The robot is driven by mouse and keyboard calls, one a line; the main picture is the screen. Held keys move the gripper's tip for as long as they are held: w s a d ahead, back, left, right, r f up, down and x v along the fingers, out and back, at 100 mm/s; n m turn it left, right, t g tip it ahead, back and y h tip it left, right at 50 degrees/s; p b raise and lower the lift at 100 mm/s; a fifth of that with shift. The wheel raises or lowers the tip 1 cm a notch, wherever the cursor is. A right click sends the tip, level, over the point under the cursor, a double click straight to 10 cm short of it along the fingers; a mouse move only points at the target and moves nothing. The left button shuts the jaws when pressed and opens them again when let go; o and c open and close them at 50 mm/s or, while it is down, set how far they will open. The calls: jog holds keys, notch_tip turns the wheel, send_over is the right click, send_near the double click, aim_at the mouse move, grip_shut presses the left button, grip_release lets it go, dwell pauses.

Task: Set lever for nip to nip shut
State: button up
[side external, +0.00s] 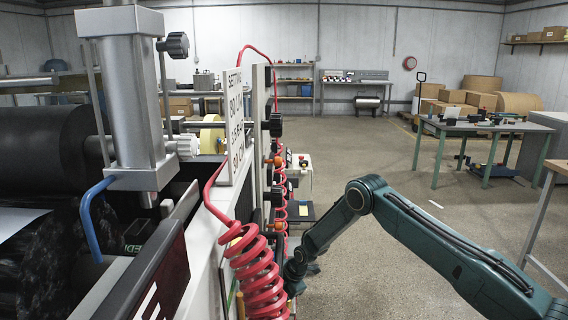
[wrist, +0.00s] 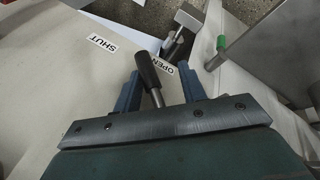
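In the wrist view a lever with a black grip (wrist: 148,70) and a bare metal shank stands between the two blue fingers of my gripper (wrist: 160,90). The fingers are apart, with a clear gap on the right of the lever; the left finger is close beside it, and I cannot tell if they touch. The lever's grip is just left of the OPEN label (wrist: 163,65). The SHUT label (wrist: 102,43) is farther left on the pale panel. In the side view my gripper is largely hidden by the red coiled hose, and I cannot make out this lever.
The red coiled hose (side external: 258,275) hangs beside the machine near my arm. A green-tipped part (wrist: 221,43) and a metal block (wrist: 189,17) stand beyond the lever. A large grey metal plate (wrist: 270,45) is at right. Open floor lies right of the machine.

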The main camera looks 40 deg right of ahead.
jog(key=s+d+r+g+y, duration=0.25)
jog(key=s+d, duration=0.45)
jog(key=d, duration=0.4)
jog(key=s+a+m+t+h, duration=0.1)
jog(key=s+a+m, duration=0.3)
jog(key=m, duration=0.1)
jog(key=shift+a, duration=0.3)
dwell(1.3)
jog(key=shift+s+h, duration=0.1)
jog(key=shift+h, duration=0.15)
jog(key=shift+a+f, duration=0.1)
jog(key=shift+f, duration=0.05)
